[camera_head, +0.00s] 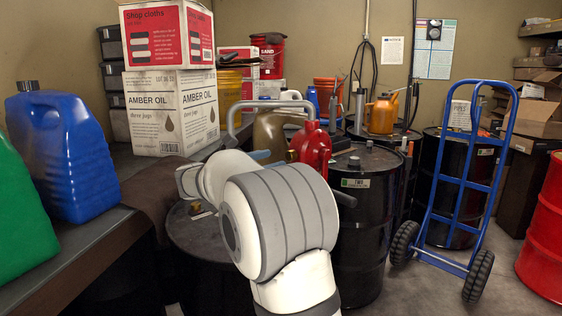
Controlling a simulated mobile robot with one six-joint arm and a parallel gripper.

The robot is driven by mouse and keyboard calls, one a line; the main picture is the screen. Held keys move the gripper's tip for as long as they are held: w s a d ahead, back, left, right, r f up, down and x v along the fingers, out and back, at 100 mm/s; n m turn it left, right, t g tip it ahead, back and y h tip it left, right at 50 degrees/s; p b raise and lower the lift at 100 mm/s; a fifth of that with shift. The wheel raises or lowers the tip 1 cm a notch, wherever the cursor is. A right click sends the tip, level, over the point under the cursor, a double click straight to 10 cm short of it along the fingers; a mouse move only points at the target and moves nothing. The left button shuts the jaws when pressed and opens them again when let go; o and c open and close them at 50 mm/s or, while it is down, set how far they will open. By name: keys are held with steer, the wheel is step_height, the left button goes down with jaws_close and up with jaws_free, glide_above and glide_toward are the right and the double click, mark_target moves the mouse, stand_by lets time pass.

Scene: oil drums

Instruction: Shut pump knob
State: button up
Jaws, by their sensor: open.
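I cannot pick out the pump knob for certain. My white and grey arm fills the lower middle of the view and bends left over a dark drum (200,238). My gripper is hidden behind the arm, so its place relative to the knob does not show. A small dark bar (345,198) sticks out right of the arm; I cannot tell what it belongs to.
A bench (100,262) on the left holds a blue jug (65,150), a green jug (22,215) and boxes (172,108). A black drum (365,235) stands close right of my arm. A blue hand truck (463,180) and red drum (543,235) stand farther right.

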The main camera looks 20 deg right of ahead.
mark_target(287, 156)
steer(key=x, duration=0.5)
steer(key=shift+w+d, duration=0.1)
steer(key=shift+d, duration=0.15)
